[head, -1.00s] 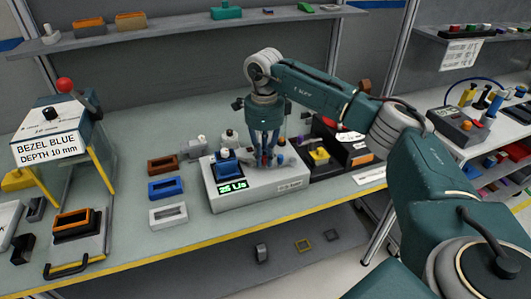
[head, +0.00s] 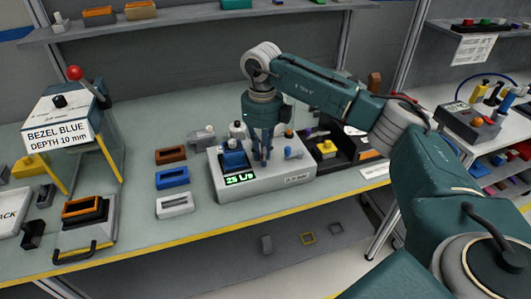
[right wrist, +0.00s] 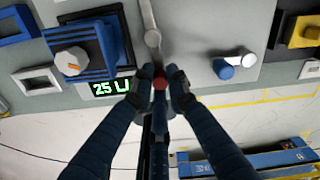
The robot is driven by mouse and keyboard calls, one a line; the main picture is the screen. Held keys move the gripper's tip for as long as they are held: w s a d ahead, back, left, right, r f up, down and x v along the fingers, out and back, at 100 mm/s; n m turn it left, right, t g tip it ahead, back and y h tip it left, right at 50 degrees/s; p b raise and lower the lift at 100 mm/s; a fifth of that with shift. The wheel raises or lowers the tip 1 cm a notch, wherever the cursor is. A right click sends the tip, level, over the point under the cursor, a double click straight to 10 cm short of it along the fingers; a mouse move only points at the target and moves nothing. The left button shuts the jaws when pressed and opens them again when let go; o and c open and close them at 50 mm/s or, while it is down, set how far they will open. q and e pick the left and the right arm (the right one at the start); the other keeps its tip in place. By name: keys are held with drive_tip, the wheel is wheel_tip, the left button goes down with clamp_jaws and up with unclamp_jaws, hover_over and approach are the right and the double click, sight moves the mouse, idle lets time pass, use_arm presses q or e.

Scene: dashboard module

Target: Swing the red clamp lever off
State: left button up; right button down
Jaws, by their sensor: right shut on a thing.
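The red clamp lever shows in the right wrist view as a grey bar (right wrist: 150,25) with a red knob (right wrist: 160,83) at its near end. My right gripper (right wrist: 158,84) is shut on the red knob. In the head view my right gripper (head: 264,158) points down over the grey test station (head: 265,187), and its fingers hide the knob. A blue block with a pale knob (head: 234,160) sits on the station, left of the gripper. The green display (head: 240,179) is on the station's front left. My left gripper is not in view.
Brown, blue and white frames (head: 172,179) lie left of the station. A black tray with a yellow part (head: 327,149) is on its right. The bench's yellow front edge (head: 170,251) is near.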

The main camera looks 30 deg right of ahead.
drive_tip(key=shift+w+a+r+m, duration=0.15)
drive_tip(key=shift+a+m, duration=0.05)
drive_tip(key=shift+m, duration=0.1)
idle(0.4)
drive_tip(key=c, duration=1.7)
unclamp_jaws()
drive_tip(key=shift+r, duration=0.15)
wheel_tip(320, 180, up, 12)
drive_tip(key=shift+f, duration=0.2)
